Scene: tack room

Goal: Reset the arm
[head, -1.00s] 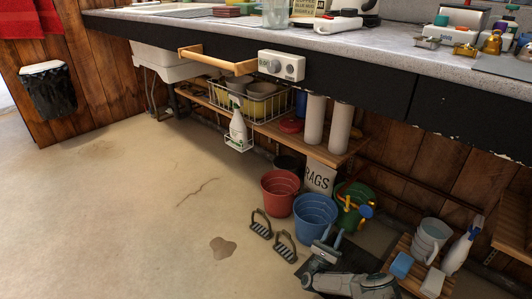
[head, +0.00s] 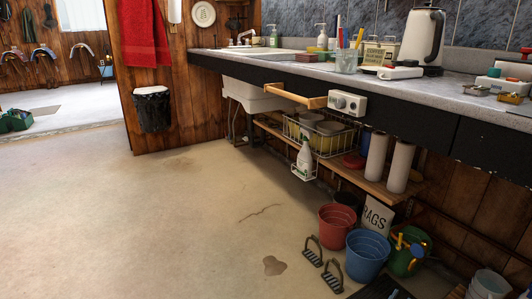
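My gripper (head: 394,294) shows only as a small grey tip at the bottom edge of the head view, over a dark mat (head: 372,290) and in front of the blue bucket (head: 368,258). The rest of my arm is out of the frame. Whether the fingers are open or shut, or hold anything, cannot be seen.
A red bucket (head: 337,228), a green bucket (head: 408,252) and two stirrups (head: 333,277) stand close by. Above them are a low shelf (head: 345,178) and the counter (head: 425,92) with a kettle (head: 421,40). The floor (head: 150,230) at left is open, with a brown stain (head: 274,265).

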